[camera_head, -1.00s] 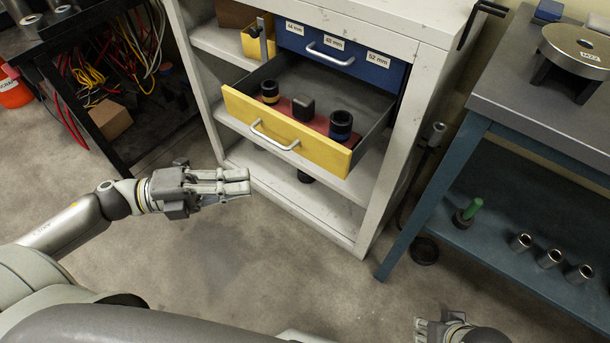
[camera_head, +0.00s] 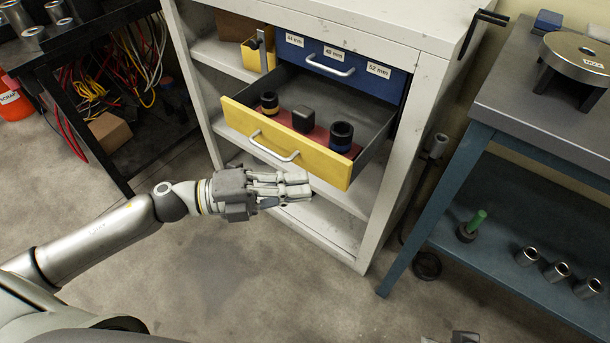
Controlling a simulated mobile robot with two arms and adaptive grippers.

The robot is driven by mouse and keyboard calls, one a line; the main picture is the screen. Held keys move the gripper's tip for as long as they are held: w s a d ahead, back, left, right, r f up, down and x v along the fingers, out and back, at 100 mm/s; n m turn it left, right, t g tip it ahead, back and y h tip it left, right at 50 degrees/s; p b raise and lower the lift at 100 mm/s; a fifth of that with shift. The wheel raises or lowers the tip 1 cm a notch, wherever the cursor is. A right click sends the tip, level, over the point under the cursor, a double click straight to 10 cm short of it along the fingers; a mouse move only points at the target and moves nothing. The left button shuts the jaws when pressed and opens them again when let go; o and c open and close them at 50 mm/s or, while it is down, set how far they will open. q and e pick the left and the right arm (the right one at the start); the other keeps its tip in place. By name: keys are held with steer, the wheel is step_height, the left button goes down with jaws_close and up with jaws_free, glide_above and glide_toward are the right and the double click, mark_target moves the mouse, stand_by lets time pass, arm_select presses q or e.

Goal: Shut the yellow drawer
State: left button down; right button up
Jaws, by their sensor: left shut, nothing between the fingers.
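The yellow drawer (camera_head: 322,165) stands pulled out of the white cabinet (camera_head: 408,150), below the closed blue drawer (camera_head: 390,88). Its silver handle (camera_head: 272,150) is on the yellow front. Inside, several dark sockets and a black block (camera_head: 306,119) sit on a red liner. My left gripper (camera_head: 306,188) is shut and empty. In the picture its fingertips lie just below the drawer front, near the handle; I cannot tell whether they touch it. Only a small part of my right gripper (camera_head: 452,338) shows at the bottom edge, so its fingers are hidden.
A blue workbench (camera_head: 480,130) stands at the right, with a round metal fixture (camera_head: 578,58) on top and sockets (camera_head: 558,271) on its lower shelf. A dark bench with cables (camera_head: 145,60) is at the left. The floor before the cabinet is clear.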

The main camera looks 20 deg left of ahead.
arm_select(q)
steer(key=shift+w+d, duration=0.25)
steer(key=shift+w, duration=0.45)
steer(key=shift+w+d, duration=0.2)
steer(key=shift+w, duration=0.45)
arm_select(e)
steer(key=shift+f, duration=0.15)
